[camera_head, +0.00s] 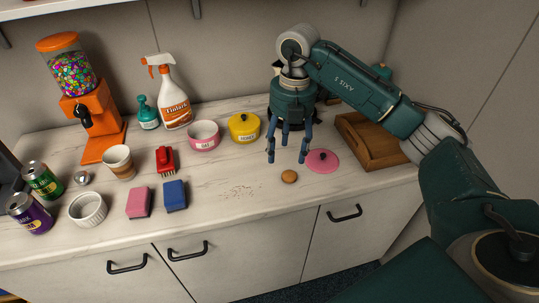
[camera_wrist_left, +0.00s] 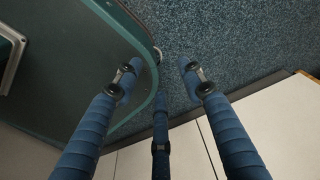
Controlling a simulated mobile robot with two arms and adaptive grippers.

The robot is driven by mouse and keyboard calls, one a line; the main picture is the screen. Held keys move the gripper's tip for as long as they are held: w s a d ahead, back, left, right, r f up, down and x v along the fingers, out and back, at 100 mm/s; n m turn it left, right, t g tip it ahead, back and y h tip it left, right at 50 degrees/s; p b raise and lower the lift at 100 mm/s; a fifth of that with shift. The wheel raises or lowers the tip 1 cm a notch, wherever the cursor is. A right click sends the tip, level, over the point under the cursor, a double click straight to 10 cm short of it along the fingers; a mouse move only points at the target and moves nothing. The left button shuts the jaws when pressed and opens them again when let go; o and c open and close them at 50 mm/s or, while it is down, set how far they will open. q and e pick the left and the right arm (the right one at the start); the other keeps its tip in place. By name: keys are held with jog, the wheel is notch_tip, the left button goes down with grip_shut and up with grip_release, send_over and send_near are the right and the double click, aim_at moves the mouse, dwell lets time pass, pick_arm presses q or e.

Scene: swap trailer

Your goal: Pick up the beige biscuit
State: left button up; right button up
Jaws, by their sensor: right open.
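The beige biscuit (camera_head: 289,176) is small and round and lies flat on the light countertop, near its front edge. My right gripper (camera_head: 287,156) points down with its blue fingers spread, just behind and above the biscuit, open and empty. There seems to be a gap between its fingertips and the biscuit, though the exact height is hard to judge. My left gripper (camera_wrist_left: 160,68) shows only in the left wrist view, with its fingers apart and nothing between them, over the floor beside the cabinet fronts.
A pink lid (camera_head: 322,161) lies right of the biscuit, close to the right gripper. A wooden tray (camera_head: 378,150) stands farther right. A yellow pot (camera_head: 244,128) and pink bowl (camera_head: 203,136) stand behind left. The counter (camera_head: 226,205) in front is otherwise clear.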

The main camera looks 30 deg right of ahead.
aim_at(289, 175)
jog(key=f, duration=0.2)
jog(key=d+f+p, duration=0.1)
jog(key=shift+s+d+f+h, duration=0.1)
jog(key=shift+s+f+h, duration=0.05)
jog(key=shift+s+h, duration=0.15)
jog(key=shift+w+f, duration=0.1)
jog(key=shift+f, duration=0.3)
notch_tip(289, 175, down, 4)
jog(key=shift+d+f+p, duration=0.1)
jog(key=shift+d+p, duration=0.05)
jog(key=shift+p, duration=1)
jog(key=shift+w+f, duration=0.1)
jog(key=shift+f, duration=0.45)
pick_arm(q)
jog(key=s+r, duration=0.3)
jog(key=shift+s, duration=0.2)
pick_arm(e)
jog(key=c, duration=0.9)
